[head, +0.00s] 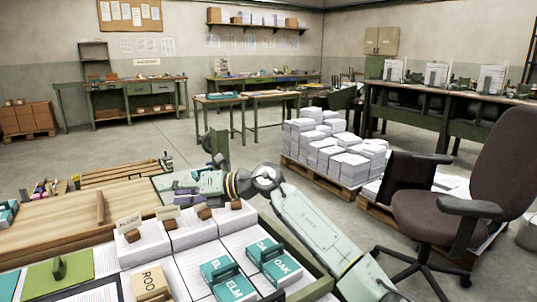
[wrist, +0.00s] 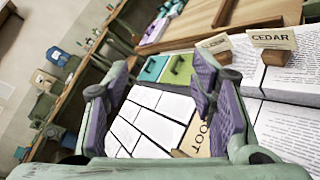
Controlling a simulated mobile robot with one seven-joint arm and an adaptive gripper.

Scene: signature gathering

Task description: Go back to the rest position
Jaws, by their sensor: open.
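My gripper (head: 172,187) is stretched out to the left above the workbench in the head view. In the wrist view its two fingers with purple pads stand wide apart, and nothing is between them (wrist: 158,85). Below it lie white printed sheets (wrist: 150,120) in a row of trays. A tan block marked ROOT (head: 150,284) lies near the front; it is partly hidden by the right finger in the wrist view (wrist: 200,138). Teal blocks marked ELM (head: 228,282) and OAK (head: 274,262) lie on sheets to its right.
Paper stacks with wooden card holders (head: 205,213) stand below my arm; one card reads CEDAR (wrist: 272,39). A wooden board (head: 60,232) is at left. A pallet of paper (head: 330,145) and an office chair (head: 440,210) stand right. Open floor (head: 150,148) lies beyond.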

